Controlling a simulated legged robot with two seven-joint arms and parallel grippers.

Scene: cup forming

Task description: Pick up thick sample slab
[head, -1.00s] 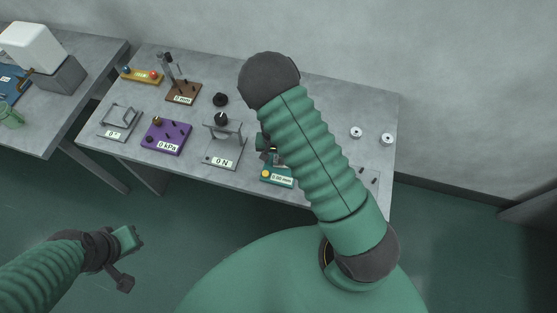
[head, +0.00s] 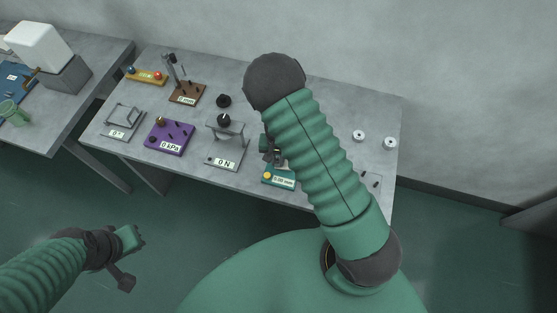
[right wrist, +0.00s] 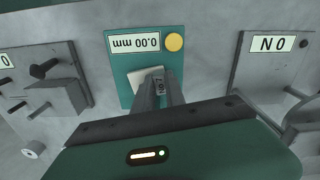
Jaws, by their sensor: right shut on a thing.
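A pale slab (right wrist: 147,77) shows in the right wrist view at the fingertips, over the green thickness gauge (right wrist: 120,65). I take it as the thick sample slab. My right gripper (right wrist: 165,88) is shut on it; the fingers cover part of it, and I cannot tell whether it still touches the gauge. In the head view the gauge (head: 278,177) reads about zero beside my right arm, which hides most of that gripper and the slab. My left gripper (head: 130,240) hangs low at the left, away from the tables; its fingers are too small to judge.
On the grey table (head: 330,110) stand a force stand (head: 225,150) marked 0 N, a purple pressure unit (head: 169,137), a brown stand (head: 187,92) and two white spools (head: 359,135). A grey plate (right wrist: 45,85) with pegs lies close beside the gauge.

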